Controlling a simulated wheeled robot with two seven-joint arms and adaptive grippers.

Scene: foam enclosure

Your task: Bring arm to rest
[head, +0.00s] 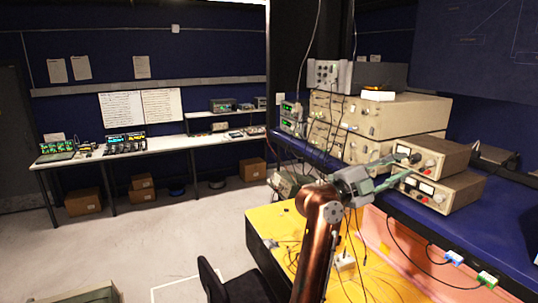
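My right arm (318,240), copper-coloured, rises from the bottom of the head view. My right gripper (404,165) is at its end, pointing right, with two grey-green fingers spread apart. I see nothing held between them. The fingers appear in front of two stacked beige power supplies (436,158); I cannot tell whether they touch. My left gripper and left arm are not in view.
A yellow-topped desk (270,220) with cables lies below my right arm. A blue shelf (500,225) carries stacked beige instruments (385,115). A black chair (215,285) stands at the bottom. A long bench (170,143) lines the far wall. Open floor (150,225) lies left.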

